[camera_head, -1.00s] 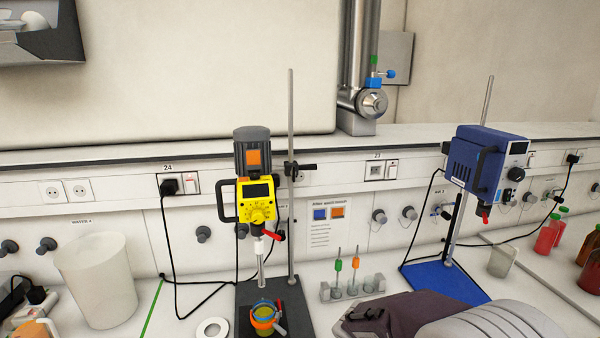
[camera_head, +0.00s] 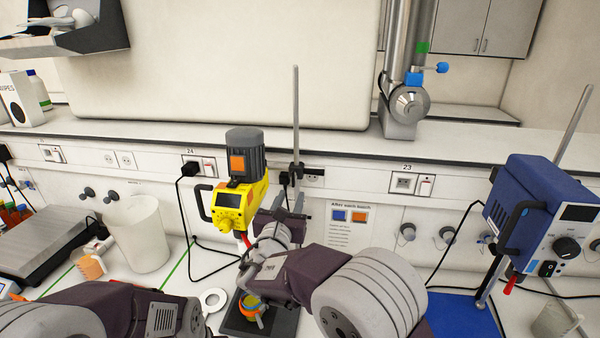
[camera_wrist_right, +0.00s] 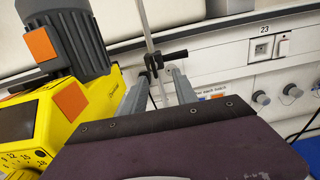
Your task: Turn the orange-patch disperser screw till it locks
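The orange-patch disperser is a yellow-and-grey motor unit (camera_head: 238,185) on a thin upright rod; it also fills the left of the right wrist view (camera_wrist_right: 70,45). Its black clamp screw (camera_wrist_right: 165,60) sits on the rod beside the motor; the clamp also shows in the head view (camera_head: 296,172). My right gripper (camera_wrist_right: 161,74) is open, its two grey fingers apart and pointing at the clamp screw, with the tips close to it on either side. I cannot tell whether they touch it. The right gripper partly hides the rod in the head view (camera_head: 287,204). My left gripper is out of view.
A small orange-banded beaker (camera_head: 251,306) stands on the disperser's dark base (camera_head: 284,322). A blue disperser (camera_head: 540,215) stands at right. A white bin (camera_head: 140,232), a white ring (camera_head: 214,299) and a balance (camera_head: 45,245) are at left. Cables hang along the wall.

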